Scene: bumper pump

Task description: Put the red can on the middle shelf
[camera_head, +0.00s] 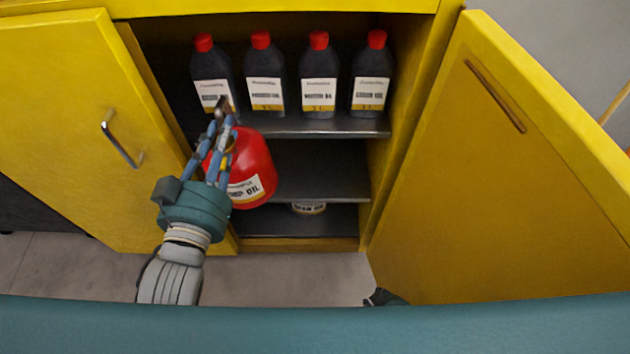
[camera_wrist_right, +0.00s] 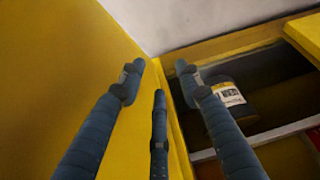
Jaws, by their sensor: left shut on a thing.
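The red can (camera_head: 254,166), with a white label, is at the left of the open yellow cabinet. It overlaps the left end of the middle shelf (camera_head: 325,172) in the head view; I cannot tell whether it touches the shelf. My left gripper (camera_head: 222,120) is shut on the can near its top, and its fingers hide part of the can. My right gripper (camera_wrist_right: 160,80) is open and empty beside a yellow panel in the right wrist view; only a small dark part of it shows at the bottom of the head view.
Several dark bottles with red caps (camera_head: 319,75) stand on the upper shelf (camera_head: 300,125). A labelled tin (camera_head: 309,208) stands on the bottom shelf (camera_head: 260,222). The left door (camera_head: 75,130) and right door (camera_head: 490,180) stand open. The middle shelf's right part looks clear.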

